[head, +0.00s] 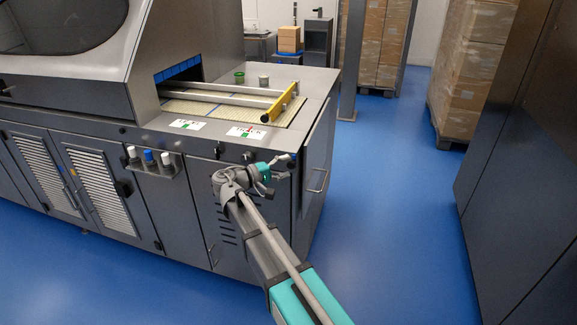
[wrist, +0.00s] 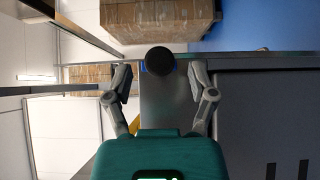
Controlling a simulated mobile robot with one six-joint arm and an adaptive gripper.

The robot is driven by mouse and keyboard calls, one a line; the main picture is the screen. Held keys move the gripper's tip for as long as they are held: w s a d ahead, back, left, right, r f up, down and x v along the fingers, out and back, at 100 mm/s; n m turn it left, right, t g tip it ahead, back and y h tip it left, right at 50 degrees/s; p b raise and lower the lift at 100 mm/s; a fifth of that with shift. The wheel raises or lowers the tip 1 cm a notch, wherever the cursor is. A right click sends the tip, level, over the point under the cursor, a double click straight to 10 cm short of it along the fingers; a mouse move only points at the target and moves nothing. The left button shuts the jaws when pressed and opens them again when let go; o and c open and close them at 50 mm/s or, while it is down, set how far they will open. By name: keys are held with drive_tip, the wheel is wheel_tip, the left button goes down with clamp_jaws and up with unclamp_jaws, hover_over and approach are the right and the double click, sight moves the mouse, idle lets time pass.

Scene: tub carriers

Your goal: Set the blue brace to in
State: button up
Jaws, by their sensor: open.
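My gripper (wrist: 157,80) is open in the wrist view. A round black knob (wrist: 160,60) is between its fingertips, with clear gaps on both sides. A small bit of blue (wrist: 143,68) shows at the knob's left edge, perhaps part of the blue brace; most of it is hidden behind the knob. In the head view my gripper (head: 277,172) is at the front right corner of the grey machine (head: 170,195), just below its top. The brace is not clearly visible there, and I cannot tell its setting.
A yellow bar (head: 281,104) lies across the rails on the machine top, near a green tub (head: 239,78) and a grey tub (head: 263,81). Bottles, one blue-capped (head: 149,158), stand in a front rack. Stacked cartons (head: 468,75) stand behind. The blue floor (head: 395,210) is clear.

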drive_tip(key=v, duration=1)
drive_tip(key=shift+a, duration=0.1)
drive_tip(key=s+d+f+m+g+y, duration=0.1)
drive_tip(key=s+d+f+g+y, duration=0.1)
drive_tip(key=d+f, duration=0.4)
drive_tip(key=s+d+f+g+y, duration=0.2)
drive_tip(key=d+f+y, duration=0.1)
drive_tip(key=d, duration=0.6)
drive_tip(key=s+d+f+m+g+y, duration=0.2)
drive_tip(key=s+d+f+y, duration=0.2)
drive_tip(key=s+f+y, duration=0.15)
drive_tip(key=s+d+f+m+g+y, duration=0.2)
drive_tip(key=s+d+f+y, duration=0.25)
drive_tip(key=s+y, duration=0.2)
wheel_tip(320, 180, up, 19)
drive_tip(key=p, duration=1.8)
drive_tip(key=shift+s+h, duration=0.3)
drive_tip(key=shift+s, duration=0.1)
drive_tip(key=shift+f, duration=0.15)
idle(1.0)
